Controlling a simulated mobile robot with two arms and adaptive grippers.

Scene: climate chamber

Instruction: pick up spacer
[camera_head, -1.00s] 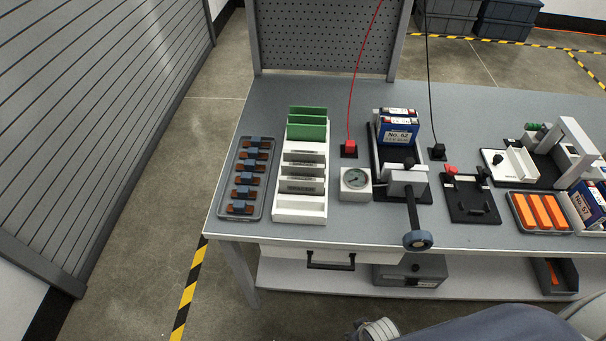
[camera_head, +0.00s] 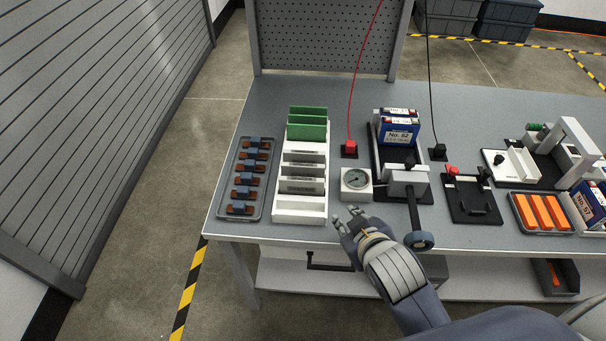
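No part in view is clearly marked as the spacer, and I cannot tell which it is. A grey tray at the bench's right holds orange blocks (camera_head: 542,211). My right gripper (camera_head: 347,216) is at the front edge of the bench, to the right of the rack's near end. Its fingertips are apart with nothing visible between them. My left gripper is out of view.
Left of the rack, a dark tray (camera_head: 228,209) holds several brown-and-blue parts. A black fixture (camera_head: 475,209) stands further right.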

